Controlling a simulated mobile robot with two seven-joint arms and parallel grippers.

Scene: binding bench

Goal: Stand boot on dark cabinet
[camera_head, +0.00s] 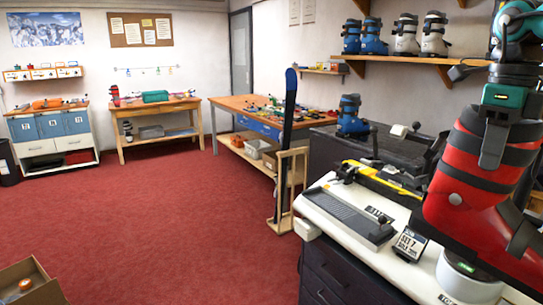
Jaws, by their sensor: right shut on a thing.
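A red ski boot (465,190) with dark straps fills the right side, its toe running down toward the lower right edge. My right gripper (495,140) comes down from the top right and is shut on the boot's upper cuff. The boot is over the white counter; I cannot tell whether its sole touches anything. A dark cabinet (325,150) stands behind the white counter, with a blue boot (350,117) upright on its dark top. My left gripper is not in view.
A shelf with boots (405,35) is above.

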